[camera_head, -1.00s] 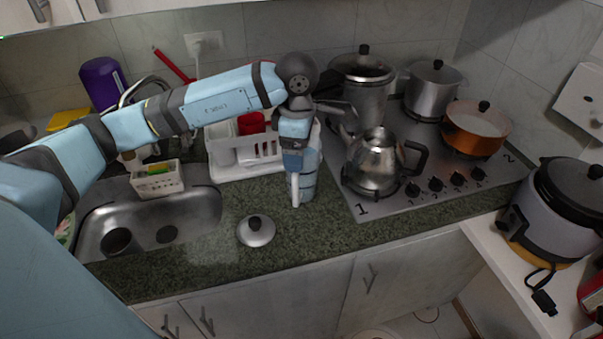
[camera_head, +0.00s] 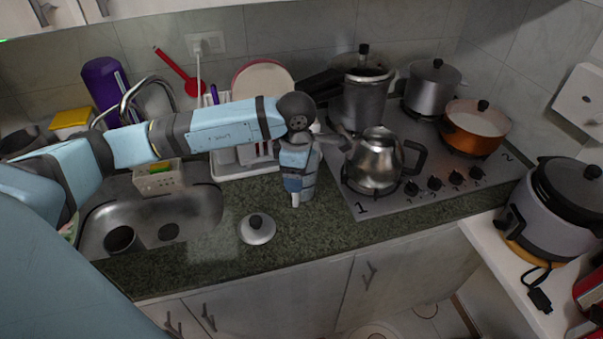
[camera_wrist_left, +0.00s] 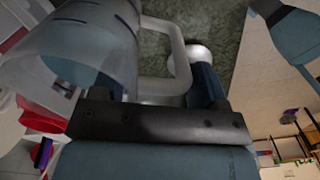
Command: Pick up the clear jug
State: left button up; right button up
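The clear jug (camera_wrist_left: 112,38) fills the upper left of the left wrist view, see-through, with its pale looped handle (camera_wrist_left: 181,62) to the right. In the head view I cannot make it out clearly behind my arm. My left gripper (camera_head: 296,198) points down at the counter by the dish rack. My right gripper is not in view.
A dish rack (camera_head: 232,172) with a plate stands behind my arm. A metal kettle (camera_head: 374,160) and pots sit on the stove to the right. A small lid (camera_head: 257,230) lies on the front counter. The sink (camera_head: 190,205) is to the left.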

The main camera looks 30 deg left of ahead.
pick_arm(q)
jog(key=c, duration=0.7)
jog(key=shift+c, duration=1.2)
jog(key=shift+r, duration=0.15)
